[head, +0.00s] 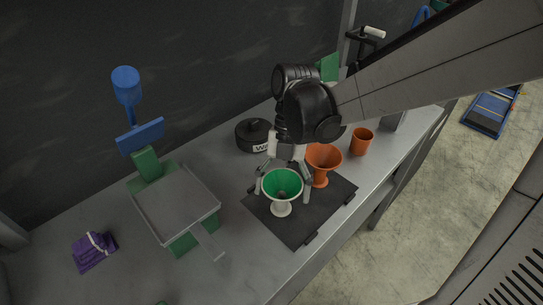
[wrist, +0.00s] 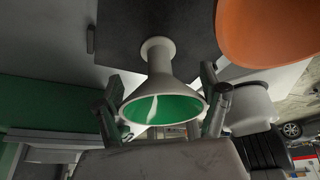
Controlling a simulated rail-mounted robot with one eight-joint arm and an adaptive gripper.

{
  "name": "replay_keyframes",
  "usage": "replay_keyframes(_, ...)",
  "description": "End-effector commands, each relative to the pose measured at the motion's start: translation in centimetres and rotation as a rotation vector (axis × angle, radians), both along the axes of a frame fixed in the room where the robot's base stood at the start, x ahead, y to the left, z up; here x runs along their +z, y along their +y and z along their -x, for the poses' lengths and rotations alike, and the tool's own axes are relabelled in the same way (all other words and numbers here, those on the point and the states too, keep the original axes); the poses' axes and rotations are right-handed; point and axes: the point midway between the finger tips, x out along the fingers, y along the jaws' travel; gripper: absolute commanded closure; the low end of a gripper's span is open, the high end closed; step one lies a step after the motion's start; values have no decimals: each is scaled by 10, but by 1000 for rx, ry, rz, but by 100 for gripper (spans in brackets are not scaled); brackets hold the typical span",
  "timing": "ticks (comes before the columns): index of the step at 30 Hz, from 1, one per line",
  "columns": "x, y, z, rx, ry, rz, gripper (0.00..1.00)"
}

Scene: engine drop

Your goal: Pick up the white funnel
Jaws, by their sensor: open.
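The white funnel (head: 281,207) has a green inside and stands on a black mat (head: 298,226) on the grey worktop. In the wrist view the white funnel (wrist: 166,75) shows its wide green mouth toward the camera and its narrow stem beyond. My gripper (head: 284,191) is open, with one finger on each side of the funnel's bowl; the fingers of my gripper (wrist: 164,100) also flank the rim in the wrist view. I cannot tell whether either finger touches it.
An orange funnel (head: 321,160) stands close behind and right of the white one, also in the wrist view (wrist: 270,30). An orange cup (head: 361,140) is farther right. A black round container (head: 253,134), a green-and-grey tray (head: 176,200) and a purple cloth (head: 93,250) lie left.

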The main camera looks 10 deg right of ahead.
Motion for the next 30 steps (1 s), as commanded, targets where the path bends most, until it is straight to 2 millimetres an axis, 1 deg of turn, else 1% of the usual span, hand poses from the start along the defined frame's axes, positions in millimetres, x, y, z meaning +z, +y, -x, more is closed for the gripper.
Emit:
replay_keyframes(1,-5,1,1,0,0,0,25)
replay_keyframes(7,-4,1,1,0,0,0,25)
replay_keyframes(8,-4,1,1,0,0,0,26)
replay_keyframes(15,-3,1,1,0,0,0,58)
replay_keyframes(18,-3,0,1,0,0,0,69)
replay_keyframes(30,-3,0,1,0,0,0,74)
